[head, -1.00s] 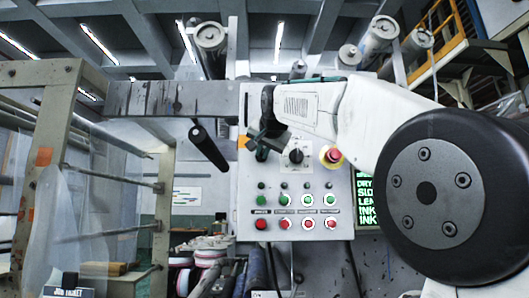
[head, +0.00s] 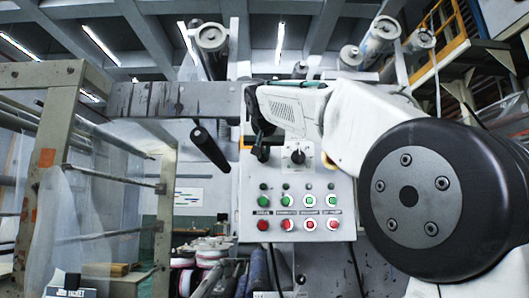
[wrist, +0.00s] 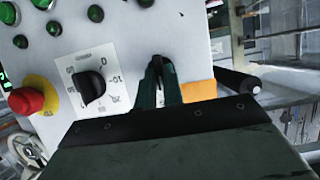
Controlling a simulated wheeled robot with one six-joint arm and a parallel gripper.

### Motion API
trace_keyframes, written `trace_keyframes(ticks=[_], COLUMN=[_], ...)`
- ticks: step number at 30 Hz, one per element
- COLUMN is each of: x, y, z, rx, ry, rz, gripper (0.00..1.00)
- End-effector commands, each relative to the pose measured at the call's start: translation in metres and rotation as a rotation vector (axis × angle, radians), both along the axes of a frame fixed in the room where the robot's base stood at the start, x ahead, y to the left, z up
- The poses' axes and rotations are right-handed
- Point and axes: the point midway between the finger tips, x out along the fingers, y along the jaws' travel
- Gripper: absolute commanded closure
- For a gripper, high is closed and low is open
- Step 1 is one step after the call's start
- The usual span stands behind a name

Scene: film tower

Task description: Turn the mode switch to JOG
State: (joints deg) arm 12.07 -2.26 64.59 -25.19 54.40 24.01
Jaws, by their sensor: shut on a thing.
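In the wrist view the switch (wrist: 92,87) stands to the left of my gripper, apart from the fingers. My gripper (head: 261,140) is left of the switch in the head view.
A red emergency button on a yellow ring (wrist: 27,99) is left of the switch in the wrist view; my arm hides it in the head view. Green (head: 286,201) and red buttons (head: 286,224) line the lower panel.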

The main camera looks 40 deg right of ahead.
Motion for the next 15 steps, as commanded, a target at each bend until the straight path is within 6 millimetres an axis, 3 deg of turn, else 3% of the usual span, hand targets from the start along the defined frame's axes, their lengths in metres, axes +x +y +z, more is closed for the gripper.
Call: trace_keyframes(ticks=[8,9,10,15], x=[0.0008,0.0007,0.0007,0.0006], y=[-0.0014,-0.0015,-0.0014,-0.0003], z=[-0.0036,-0.0036,-0.0035,-0.0021], rx=[0.003,0.003,0.002,0.002], ry=[0.009,0.009,0.008,0.004], rz=[-0.003,-0.003,-0.003,-0.001], gripper=[1.0,0.8,0.72,0.69])
